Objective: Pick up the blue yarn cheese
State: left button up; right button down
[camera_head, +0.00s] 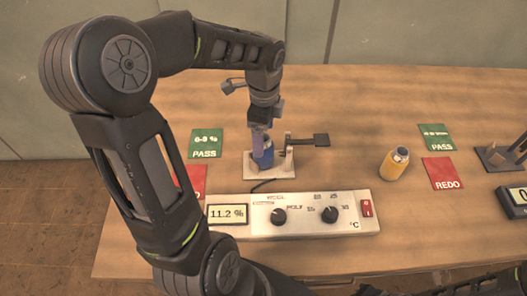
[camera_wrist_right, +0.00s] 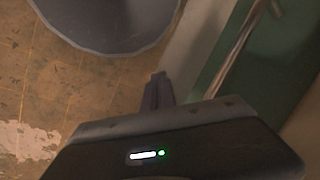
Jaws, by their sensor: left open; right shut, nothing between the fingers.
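The blue yarn cheese (camera_head: 265,159) stands upright on a small pale stand (camera_head: 284,169) near the middle of the table in the head view. My left gripper (camera_head: 261,143) points down from above, open, with its fingers at the top of the blue cheese. The fingers partly hide the cheese, and I cannot tell whether they touch it. My right gripper (camera_wrist_right: 158,88) shows in the right wrist view, shut and empty, away from the blue cheese.
A meter box (camera_head: 300,217) reading 11.2 % lies in front of the stand. Green PASS cards (camera_head: 206,143) and a red REDO card (camera_head: 442,173) lie on the table (camera_head: 350,100). The back middle is clear.

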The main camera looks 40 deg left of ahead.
pick_arm(q)
jog(key=shift+f+p, duration=0.6)
jog(key=shift+f, duration=2.05)
jog(key=c, duration=1.5)
